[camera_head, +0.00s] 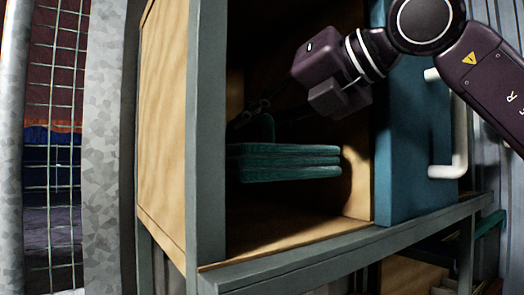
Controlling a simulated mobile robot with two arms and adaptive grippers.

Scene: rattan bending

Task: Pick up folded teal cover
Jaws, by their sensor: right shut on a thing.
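The folded teal cover (290,162) is a flat stack of several layers inside the open wooden compartment. It hangs level above the compartment floor, with a gap and shadow beneath it. My right gripper (250,130) reaches in from the upper right and is shut on the cover near its left end. The dark fingers blend into the shaded interior, so their exact contact is hard to see. My left gripper is not in view.
The compartment (270,232) has a grey metal frame (208,130) at left and along its front edge. A blue door (408,150) with a white handle (461,125) stands open at right, close to my right arm. A wire mesh panel (55,150) is at far left.

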